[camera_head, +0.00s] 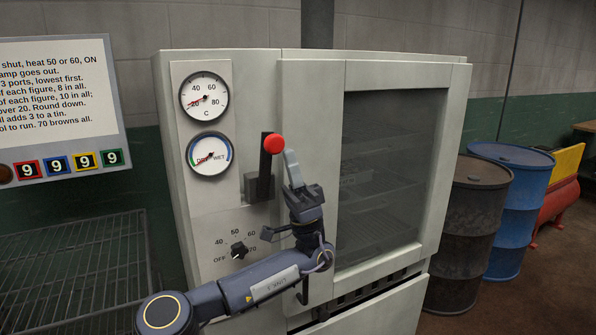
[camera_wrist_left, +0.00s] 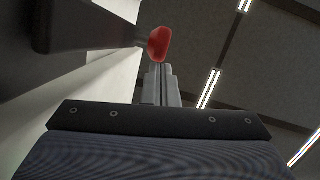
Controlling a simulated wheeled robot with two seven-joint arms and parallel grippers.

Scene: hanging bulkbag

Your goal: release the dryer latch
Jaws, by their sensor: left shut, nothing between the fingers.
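The dryer (camera_head: 392,165) is a pale grey cabinet with a glass door that looks closed. Its latch (camera_head: 264,168) is a dark upright lever with a red ball knob (camera_head: 273,143) on top, on the panel left of the door. My left gripper (camera_head: 291,156) is shut and empty, pointing up just right of the lever. In the left wrist view the shut fingers (camera_wrist_left: 160,72) point at the red knob (camera_wrist_left: 160,45), which lies just past their tips. I cannot tell whether they touch. My right gripper is out of view.
Two round gauges (camera_head: 205,96) and a heat dial (camera_head: 238,250) share the control panel. A wire rack (camera_head: 85,270) and a sign with number tiles (camera_head: 60,100) are at left. A dark drum (camera_head: 468,230) and a blue drum (camera_head: 520,210) stand at right.

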